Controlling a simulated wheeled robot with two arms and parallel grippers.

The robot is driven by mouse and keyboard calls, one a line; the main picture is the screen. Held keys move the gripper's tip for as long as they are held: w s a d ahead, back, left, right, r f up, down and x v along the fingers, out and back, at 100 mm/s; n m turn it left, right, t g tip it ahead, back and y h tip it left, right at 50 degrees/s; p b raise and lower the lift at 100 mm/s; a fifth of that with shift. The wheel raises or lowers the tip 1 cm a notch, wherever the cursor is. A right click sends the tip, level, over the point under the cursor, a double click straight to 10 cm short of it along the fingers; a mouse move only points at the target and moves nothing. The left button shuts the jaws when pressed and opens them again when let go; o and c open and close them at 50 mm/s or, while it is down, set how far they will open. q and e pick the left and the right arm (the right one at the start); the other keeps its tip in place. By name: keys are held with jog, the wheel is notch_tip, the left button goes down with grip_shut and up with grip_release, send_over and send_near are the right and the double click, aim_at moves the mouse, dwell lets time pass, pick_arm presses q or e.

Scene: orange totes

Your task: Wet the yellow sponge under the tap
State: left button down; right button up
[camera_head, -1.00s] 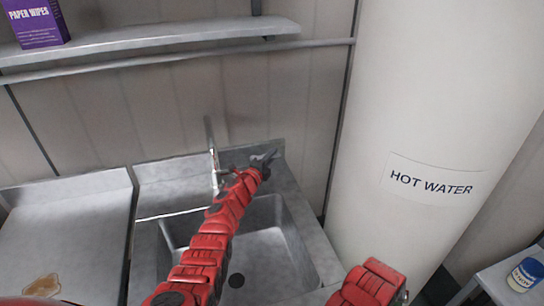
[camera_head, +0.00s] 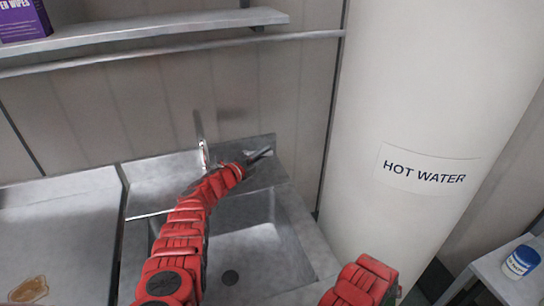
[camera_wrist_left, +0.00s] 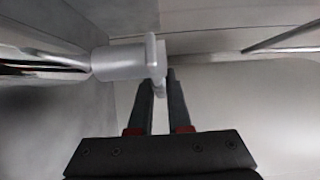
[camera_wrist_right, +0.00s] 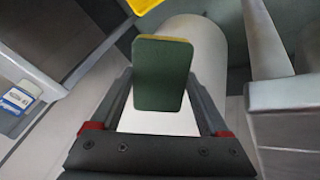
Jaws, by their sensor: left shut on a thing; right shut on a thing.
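The sponge (camera_wrist_right: 163,75) shows in the right wrist view, its dark green face toward me and a thin yellow edge on top. My right gripper (camera_wrist_right: 165,100) is shut on it; in the head view only my right arm shows, at the bottom. The metal tap (camera_head: 204,155) stands at the back of the sink (camera_head: 300,235). My left gripper (camera_head: 262,154) is just right of the tap. In the left wrist view its fingers (camera_wrist_left: 163,82) are close together at the small lever of the tap body (camera_wrist_left: 122,62), shut on it. No water shows.
A large white hot water tank (camera_head: 430,100) stands at the right. A jar (camera_head: 521,262) sits on a side table. A shelf (camera_head: 150,30) runs above.

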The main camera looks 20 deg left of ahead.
pick_arm(q)
jog(key=shift+s+f, duration=0.1)
pick_arm(e)
jog(key=shift+f, duration=0.15)
pick_arm(q)
jog(key=c, duration=0.9)
grip_release()
jog(key=shift+o, duration=0.2)
